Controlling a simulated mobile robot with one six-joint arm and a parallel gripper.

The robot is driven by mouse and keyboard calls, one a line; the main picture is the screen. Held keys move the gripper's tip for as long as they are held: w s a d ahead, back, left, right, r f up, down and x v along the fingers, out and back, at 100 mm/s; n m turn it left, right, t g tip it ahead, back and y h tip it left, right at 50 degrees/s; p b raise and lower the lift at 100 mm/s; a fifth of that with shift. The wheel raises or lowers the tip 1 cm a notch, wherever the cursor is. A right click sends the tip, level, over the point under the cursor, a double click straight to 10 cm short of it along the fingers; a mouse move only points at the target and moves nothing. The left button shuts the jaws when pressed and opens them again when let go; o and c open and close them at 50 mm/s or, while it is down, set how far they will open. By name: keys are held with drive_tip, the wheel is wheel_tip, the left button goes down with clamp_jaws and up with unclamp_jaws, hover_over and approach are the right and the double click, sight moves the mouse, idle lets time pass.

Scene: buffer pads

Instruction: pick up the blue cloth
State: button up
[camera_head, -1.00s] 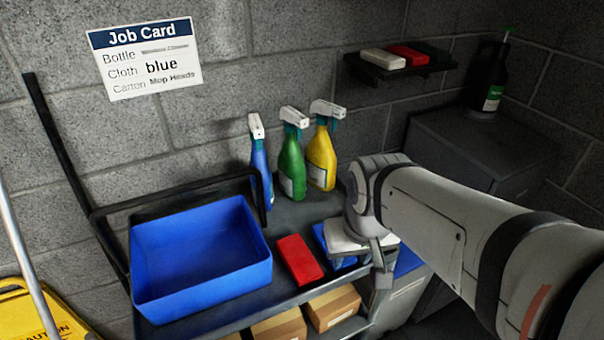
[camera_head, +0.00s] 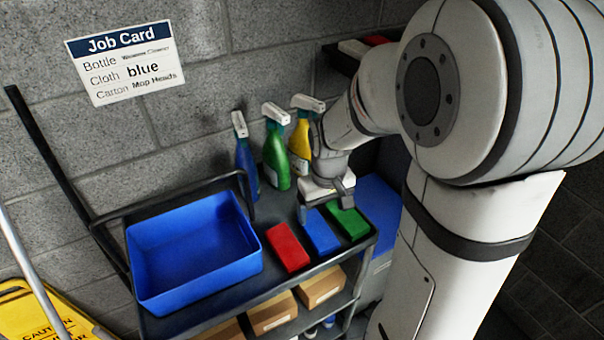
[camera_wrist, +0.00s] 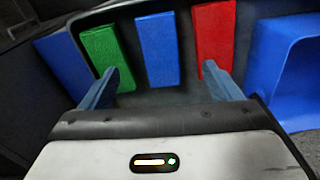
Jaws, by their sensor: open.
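The blue cloth (camera_head: 321,233) lies flat on the cart's top as a folded rectangle, between the red cloth (camera_head: 288,247) and the green cloth (camera_head: 347,221). In the wrist view the blue cloth (camera_wrist: 158,50) sits in the middle, in line with the gap between my fingers. My gripper (camera_head: 325,204) is open and empty, above the far ends of the blue and green cloths. In the wrist view my gripper (camera_wrist: 160,70) has its left fingertip over the green cloth's near end and its right fingertip by the red cloth's near end.
A blue open tray (camera_head: 192,255) stands left of the cloths. Blue, green (camera_head: 276,150) and yellow spray bottles stand behind, the yellow one close to my wrist. Cartons (camera_head: 321,286) fill the shelf below. The job card (camera_head: 124,62) reads cloth blue.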

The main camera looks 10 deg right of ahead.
sight(317, 229)
drive_tip(key=shift+w+d+f+n+g+p, duration=0.1)
drive_tip(key=shift+w+f+n+g+p, duration=0.2)
drive_tip(key=shift+w+f+p, duration=0.45)
drive_tip(key=shift+w+f, duration=0.45)
drive_tip(key=shift+w+a+f+p, duration=0.1)
drive_tip(key=shift+f+p, duration=0.1)
drive_tip(key=shift+f, duration=1.05)
drive_tip(key=shift+s+a+f+p, duration=0.1)
drive_tip(key=shift+a+f+p, duration=0.05)
drive_tip(key=shift+f, duration=1.15)
drive_tip(key=shift+w+a+f+p, duration=0.1)
drive_tip(key=shift+f+p, duration=0.1)
drive_tip(key=shift+f, duration=1.05)
drive_tip(key=shift+c, duration=0.3)
drive_tip(key=c, duration=1)
